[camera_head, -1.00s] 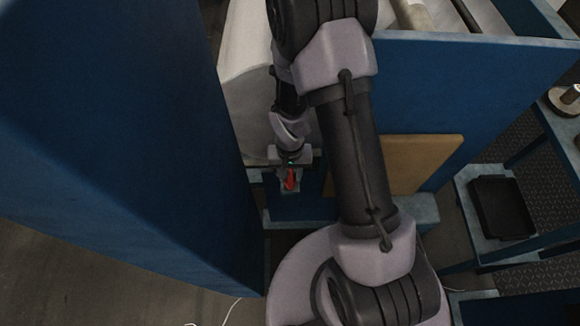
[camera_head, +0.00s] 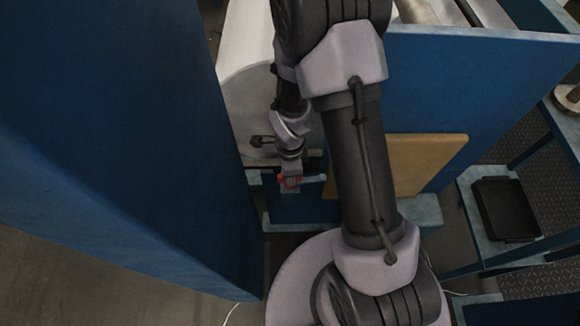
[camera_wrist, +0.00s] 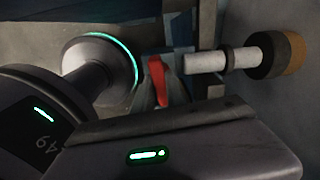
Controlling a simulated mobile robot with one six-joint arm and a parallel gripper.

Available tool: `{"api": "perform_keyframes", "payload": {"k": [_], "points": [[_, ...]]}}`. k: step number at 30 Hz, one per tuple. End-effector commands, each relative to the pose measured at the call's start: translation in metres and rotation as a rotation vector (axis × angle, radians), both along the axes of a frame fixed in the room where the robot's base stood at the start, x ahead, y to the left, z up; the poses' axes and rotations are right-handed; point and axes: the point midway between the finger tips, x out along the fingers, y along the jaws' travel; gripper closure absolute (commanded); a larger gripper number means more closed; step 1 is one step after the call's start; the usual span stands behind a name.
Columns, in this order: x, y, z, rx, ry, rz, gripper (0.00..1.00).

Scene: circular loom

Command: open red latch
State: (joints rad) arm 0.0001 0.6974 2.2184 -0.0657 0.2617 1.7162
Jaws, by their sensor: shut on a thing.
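The red latch (camera_head: 290,181) is small in the head view, low at the front of the machine between the large blue panel and my arm. My gripper (camera_head: 290,178) is at it, and the wrist hides part of it. In the wrist view the red latch (camera_wrist: 158,78) stands upright in the picture between the grey fingertips of my gripper (camera_wrist: 156,95). The fingers are shut on it. The latch's mounting is hidden.
A large blue panel (camera_head: 120,140) rises close on the left of my gripper. A white roll (camera_head: 248,95) lies behind it. A tan board (camera_head: 420,160) leans on the right. A black tray (camera_head: 505,208) sits on a shelf further right. A white cylinder (camera_wrist: 235,58) shows in the wrist view.

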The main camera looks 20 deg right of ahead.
Motion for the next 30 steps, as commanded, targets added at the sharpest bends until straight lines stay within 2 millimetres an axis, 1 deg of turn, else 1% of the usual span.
{"api": "perform_keyframes", "payload": {"k": [1, 4, 5, 6, 8, 16, 19, 23, 27, 30], "points": [[0.000, 0.000, 0.000, 0.000, 0.000, -0.048, 1.00], [0.000, 0.000, 0.000, 0.000, 0.000, -0.102, 1.00], [0.000, 0.000, 0.000, 0.000, 0.000, -0.102, 0.80], [0.000, 0.000, 0.000, 0.000, 0.000, -0.101, 0.72], [0.000, 0.000, 0.000, 0.000, 0.000, -0.100, 0.62], [0.000, 0.000, 0.000, 0.000, -0.001, -0.098, 0.62], [0.000, 0.000, 0.007, 0.000, -0.001, -0.098, 0.62], [0.001, 0.000, 0.033, 0.000, -0.003, -0.097, 0.62], [0.001, 0.000, 0.064, 0.000, -0.003, -0.098, 0.62], [0.000, 0.000, 0.074, 0.000, -0.001, -0.098, 0.62]]}}
